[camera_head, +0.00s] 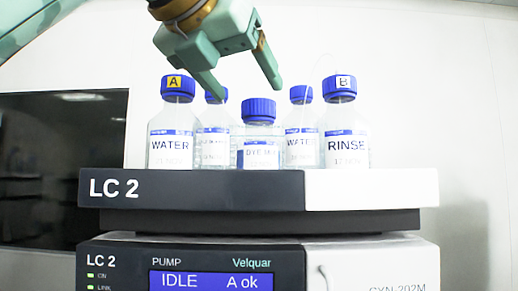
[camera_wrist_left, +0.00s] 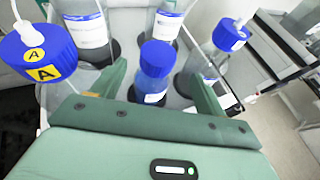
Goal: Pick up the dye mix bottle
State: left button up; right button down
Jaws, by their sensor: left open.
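The dye mix bottle (camera_head: 258,145) is the short clear bottle with a ribbed blue cap and a partly readable "DYE M" label. It stands upright at the front middle of the tray on top of the LC 2 unit. In the left wrist view, the dye mix bottle (camera_wrist_left: 156,72) is seen from above, near the middle. My left gripper (camera_head: 248,91) is open and empty. Its fingertips are just above the cap's level, one to each side of it in the picture. In the left wrist view, the fingers of my left gripper (camera_wrist_left: 159,74) flank the bottle. My right gripper is not in view.
A WATER bottle marked A (camera_head: 170,128) stands left, and a RINSE bottle marked B (camera_head: 346,130) right. Two more blue-capped bottles, one WATER (camera_head: 301,130) and one with an unclear label (camera_head: 214,135), stand behind. Tubes rise from some caps. The tray front (camera_head: 220,188) is raised.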

aim_at(254, 99)
pick_arm(q)
jog(key=x, duration=0.3)
jog(key=shift+w, duration=0.15)
jog(key=shift+w+d, duration=0.15)
jog(key=shift+w, duration=0.1)
jog(key=shift+w+d+f+p, duration=0.15)
jog(key=shift+w+p, duration=0.1)
jog(key=shift+p, duration=0.25)
jog(key=p+x, duration=0.1)
jog(key=x, duration=0.2)
jog(key=shift+w+f, duration=0.15)
jog(key=shift+w, duration=0.15)
jog(key=shift+w+d+f, duration=0.15)
jog(key=shift+w+f, duration=0.05)
jog(key=shift+w, duration=0.15)
jog(key=shift+s, duration=0.25)
jog(key=c, duration=1.4)
jog(key=shift+r, duration=0.1)
grip_shut()
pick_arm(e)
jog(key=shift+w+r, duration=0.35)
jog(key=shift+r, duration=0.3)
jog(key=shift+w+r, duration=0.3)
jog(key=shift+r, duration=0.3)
